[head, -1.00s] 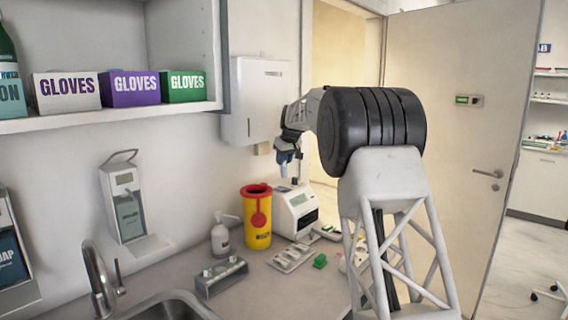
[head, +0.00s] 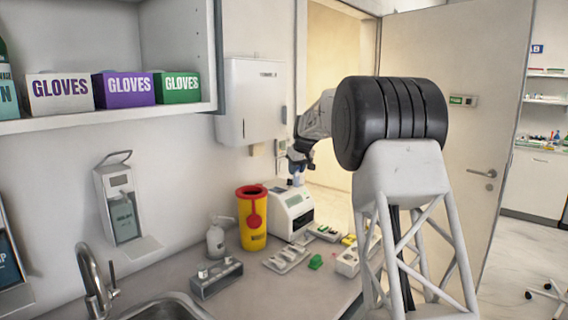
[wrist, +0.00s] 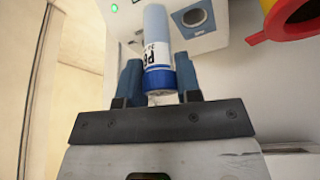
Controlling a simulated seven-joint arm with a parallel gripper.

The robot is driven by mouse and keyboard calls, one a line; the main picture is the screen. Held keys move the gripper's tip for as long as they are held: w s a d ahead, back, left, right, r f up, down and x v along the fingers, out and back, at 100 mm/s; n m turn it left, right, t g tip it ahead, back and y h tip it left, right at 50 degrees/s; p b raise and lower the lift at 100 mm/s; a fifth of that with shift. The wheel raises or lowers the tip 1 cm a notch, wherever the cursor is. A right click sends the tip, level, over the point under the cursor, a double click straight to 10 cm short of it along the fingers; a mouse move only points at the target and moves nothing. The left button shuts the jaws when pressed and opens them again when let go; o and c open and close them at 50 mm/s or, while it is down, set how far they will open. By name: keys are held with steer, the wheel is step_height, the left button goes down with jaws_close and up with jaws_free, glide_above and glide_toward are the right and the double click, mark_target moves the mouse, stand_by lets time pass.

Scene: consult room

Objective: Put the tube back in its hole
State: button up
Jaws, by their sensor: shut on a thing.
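My gripper (wrist: 159,72) is shut on a tube (wrist: 156,25) with pale blue walls, a white label with dark print and a dark blue cap. The cap end is near my gripper, and the tube's other end points away toward a white device (wrist: 225,32). The device has a blue-grey panel with a round dark hole (wrist: 194,17), to the right of the tube in the wrist view. In the head view my gripper (head: 298,172) is just above the white device (head: 291,214); the tube is small there.
A yellow bin with a red lid (head: 252,222) stands left of the device; its red rim (wrist: 285,18) is at the wrist view's upper right. A pump bottle (head: 216,240), grey rack (head: 216,278) and green item (head: 315,262) are on the counter. A wall dispenser (head: 250,100) hangs behind.

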steer(key=s+d+f+m, duration=0.1)
steer(key=s+d+f, duration=0.3)
steer(key=s+d, duration=0.2)
steer(key=s+d+f+m+h, duration=0.1)
steer(key=s+d+f, duration=0.3)
steer(key=d, duration=0.5)
steer(key=s+d+f+m, duration=0.1)
steer(key=s+d+f, duration=0.3)
steer(key=s+d, duration=0.3)
steer(key=shift+s+d+f+m, duration=0.3)
steer(key=shift+d, duration=0.2)
steer(key=shift+f, duration=0.1)
steer(key=shift+f, duration=1.15)
steer(key=shift+f, duration=2.55)
steer(key=o, duration=1)
steer(key=shift+o, duration=0.2)
